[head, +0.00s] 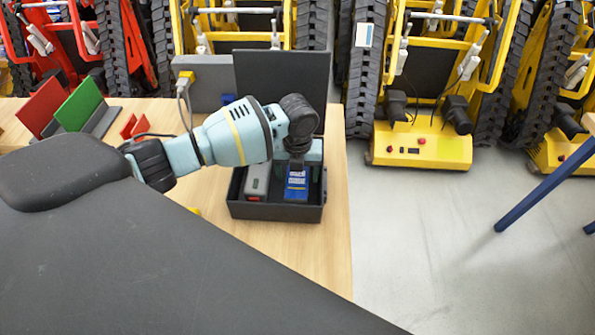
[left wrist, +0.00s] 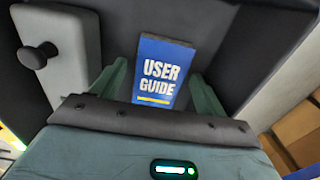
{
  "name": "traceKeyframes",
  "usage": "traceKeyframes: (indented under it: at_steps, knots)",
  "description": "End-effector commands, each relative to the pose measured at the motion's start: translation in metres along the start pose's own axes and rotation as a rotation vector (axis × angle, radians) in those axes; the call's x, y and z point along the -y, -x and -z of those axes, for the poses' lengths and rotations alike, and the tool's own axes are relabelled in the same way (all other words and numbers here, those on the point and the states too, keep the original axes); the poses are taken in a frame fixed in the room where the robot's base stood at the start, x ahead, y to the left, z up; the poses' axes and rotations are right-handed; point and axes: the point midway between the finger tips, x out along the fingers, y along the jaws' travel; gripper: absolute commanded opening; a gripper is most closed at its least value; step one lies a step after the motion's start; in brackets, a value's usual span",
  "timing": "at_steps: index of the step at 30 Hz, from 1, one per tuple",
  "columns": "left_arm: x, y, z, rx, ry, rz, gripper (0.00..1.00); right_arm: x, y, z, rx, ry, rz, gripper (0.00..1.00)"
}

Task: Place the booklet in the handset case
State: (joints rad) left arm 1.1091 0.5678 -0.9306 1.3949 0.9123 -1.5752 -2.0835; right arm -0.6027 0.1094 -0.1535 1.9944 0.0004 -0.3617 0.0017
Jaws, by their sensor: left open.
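The blue booklet, marked "USER GUIDE" in the left wrist view (left wrist: 161,58), lies inside the black handset case, to the right of a grey handset (head: 256,180). The booklet also shows in the head view (head: 297,184). The case (head: 272,212) stands open on the wooden table, its dark lid (head: 281,75) raised at the back. My left gripper (head: 299,168) is over the case, pointing down. In the left wrist view its two green fingers stand apart, one on each side of the booklet, and the gripper is open. My right gripper is not in view.
A grey box (head: 207,82) with a cable stands behind the case. Red and green panels (head: 80,105) stand in a dark holder at the left. The table ends just right of the case; tracked yellow carriers (head: 422,146) stand beyond on the floor.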

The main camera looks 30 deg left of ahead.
Motion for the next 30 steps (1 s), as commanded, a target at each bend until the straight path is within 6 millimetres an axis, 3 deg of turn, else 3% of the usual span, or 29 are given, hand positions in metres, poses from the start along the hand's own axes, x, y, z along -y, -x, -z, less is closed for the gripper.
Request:
traceKeyframes:
  at_steps: [8,21,30]
  knots:
    - [0.001,0.022,-0.001,0.003,0.000,0.003,0.74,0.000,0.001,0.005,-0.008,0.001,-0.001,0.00]
    - [0.000,0.105,-0.001,0.003,0.000,0.002,0.74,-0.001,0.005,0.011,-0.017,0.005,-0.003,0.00]
    - [0.000,0.123,0.000,-0.001,0.000,0.000,0.74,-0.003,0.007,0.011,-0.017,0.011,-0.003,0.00]
